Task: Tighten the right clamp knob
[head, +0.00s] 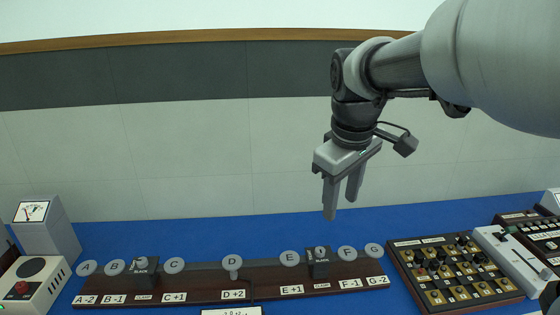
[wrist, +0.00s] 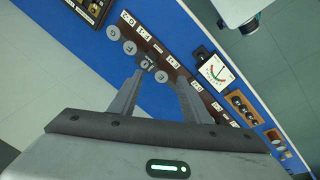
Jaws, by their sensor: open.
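The right clamp knob (head: 320,250) sits on a black clamp block between discs E and F on the dark wooden rail (head: 205,282). In the wrist view the right clamp knob (wrist: 147,65) shows just beyond the fingertips, between two grey discs. My gripper (head: 341,207) is open and empty, fingers pointing down, well above the bench and slightly right of the knob in the head view. It also shows in the wrist view (wrist: 158,77), its fingers spread apart. The left clamp knob (head: 141,262) sits between discs B and C.
Grey lettered discs, such as E (head: 289,258) and F (head: 347,253), flank the right clamp. A panel of switches (head: 455,270) stands to the right. Meters (head: 32,212) stand at the left. The blue bench top (head: 230,228) behind the rail is clear.

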